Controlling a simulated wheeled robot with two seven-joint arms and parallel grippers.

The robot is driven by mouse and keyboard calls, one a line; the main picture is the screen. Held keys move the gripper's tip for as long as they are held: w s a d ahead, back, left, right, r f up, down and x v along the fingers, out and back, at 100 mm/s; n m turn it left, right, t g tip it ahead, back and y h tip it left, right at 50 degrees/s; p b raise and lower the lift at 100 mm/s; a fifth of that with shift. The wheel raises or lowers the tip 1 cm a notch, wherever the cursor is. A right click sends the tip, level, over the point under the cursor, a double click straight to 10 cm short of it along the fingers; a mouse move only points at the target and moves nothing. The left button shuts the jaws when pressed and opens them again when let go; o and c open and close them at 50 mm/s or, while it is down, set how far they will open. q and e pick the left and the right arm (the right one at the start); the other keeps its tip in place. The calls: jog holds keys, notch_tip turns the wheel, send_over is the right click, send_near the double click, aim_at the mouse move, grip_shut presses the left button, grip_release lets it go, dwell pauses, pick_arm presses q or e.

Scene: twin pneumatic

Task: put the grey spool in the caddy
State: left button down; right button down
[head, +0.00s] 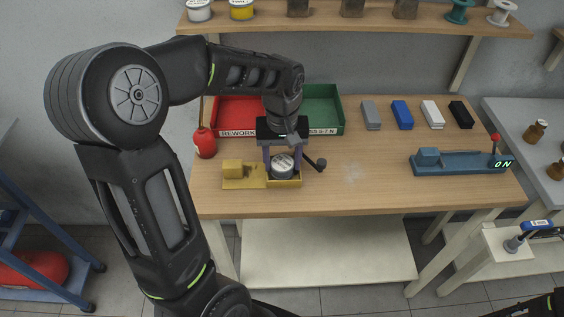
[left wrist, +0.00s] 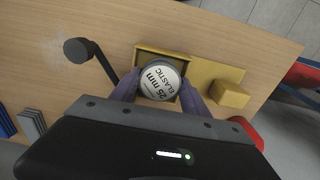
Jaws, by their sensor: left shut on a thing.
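The grey spool (head: 283,170) has a round white label reading "25 mm ELASTIC". It is in the open square pocket of a yellow holder (head: 243,184) near the table's front left. My left gripper (head: 283,160) points down from above, with its purple fingers shut on the spool's two sides. In the left wrist view the spool (left wrist: 160,80) sits between the fingertips, inside the yellow walls (left wrist: 147,54). Whether it touches the pocket floor is hidden. No object is plainly marked as a caddy. My right gripper is out of view.
A black-knobbed lever (head: 318,164) stands close right of the spool. Red (head: 228,105) and green (head: 338,105) trays lie behind. A red bottle (head: 205,142) stands left. A blue gauge (head: 460,162) is at right. The table's middle is clear.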

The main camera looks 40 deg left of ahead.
aim_at(283, 163)
pick_arm(q)
jog(key=shift+s+d+f+b, duration=0.15)
jog(key=shift+s+f+b, duration=0.2)
jog(key=shift+f, duration=0.3)
jog(key=shift+s+d+f+b, duration=0.1)
jog(key=shift+s+f+b, duration=0.15)
jog(key=shift+f, duration=0.4)
jog(key=c, duration=0.8)
grip_release()
jog(key=shift+w+a+r+p, duration=0.1)
jog(key=shift+w+r+p, duration=0.15)
jog(key=shift+r+p, duration=0.35)
jog(key=r, duration=1.2)
jog(key=shift+w+a+r, duration=0.1)
jog(key=shift+w+a, duration=0.05)
jog(key=shift+w, duration=0.25)
